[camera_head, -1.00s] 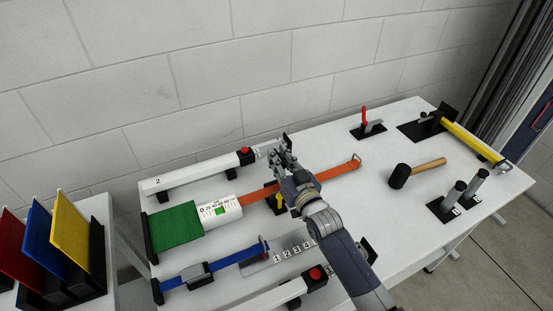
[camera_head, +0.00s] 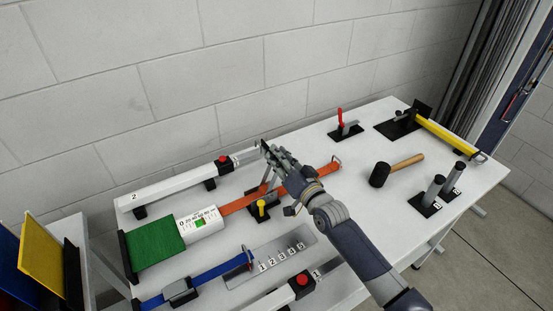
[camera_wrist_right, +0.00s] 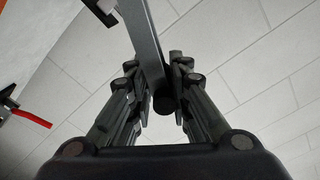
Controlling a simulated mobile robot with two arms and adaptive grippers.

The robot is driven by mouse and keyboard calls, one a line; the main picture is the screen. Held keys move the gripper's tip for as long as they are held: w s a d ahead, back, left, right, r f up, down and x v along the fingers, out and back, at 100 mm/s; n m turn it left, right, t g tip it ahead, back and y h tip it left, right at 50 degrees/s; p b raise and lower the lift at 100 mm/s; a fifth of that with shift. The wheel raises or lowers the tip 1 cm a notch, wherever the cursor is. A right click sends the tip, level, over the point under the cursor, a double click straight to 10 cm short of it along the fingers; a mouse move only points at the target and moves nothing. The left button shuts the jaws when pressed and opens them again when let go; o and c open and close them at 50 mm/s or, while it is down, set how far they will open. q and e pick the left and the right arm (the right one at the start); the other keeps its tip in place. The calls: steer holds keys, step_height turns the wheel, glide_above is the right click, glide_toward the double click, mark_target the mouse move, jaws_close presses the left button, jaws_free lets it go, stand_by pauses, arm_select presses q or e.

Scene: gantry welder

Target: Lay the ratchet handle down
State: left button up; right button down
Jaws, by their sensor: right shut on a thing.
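My right gripper (camera_head: 271,153) is shut on the grey ratchet handle (camera_head: 269,174), above the orange strap (camera_head: 317,174). The handle stands up steeply from the strap, tilted. In the right wrist view a flat grey bar with a black round end (camera_wrist_right: 163,103) lies between the two fingers (camera_wrist_right: 158,88). The gripper and forearm hide part of the handle and strap. My left gripper is not in view.
A yellow-handled clamp (camera_head: 261,207) stands just in front of the strap. A white beam (camera_head: 180,187) runs behind, a blue strap (camera_head: 215,273) in front. A mallet (camera_head: 380,174) and a red-handled clamp (camera_head: 341,122) lie right. The table between them is bare.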

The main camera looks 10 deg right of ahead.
steer(key=shift+a, duration=0.2)
steer(key=c, duration=1.6)
jaws_free()
steer(key=shift+o, duration=0.2)
steer(key=shift+s, duration=0.1)
steer(key=shift+s+d, duration=0.2)
steer(key=shift+s, duration=0.1)
steer(key=v, duration=1.1)
steer(key=shift+s, duration=0.1)
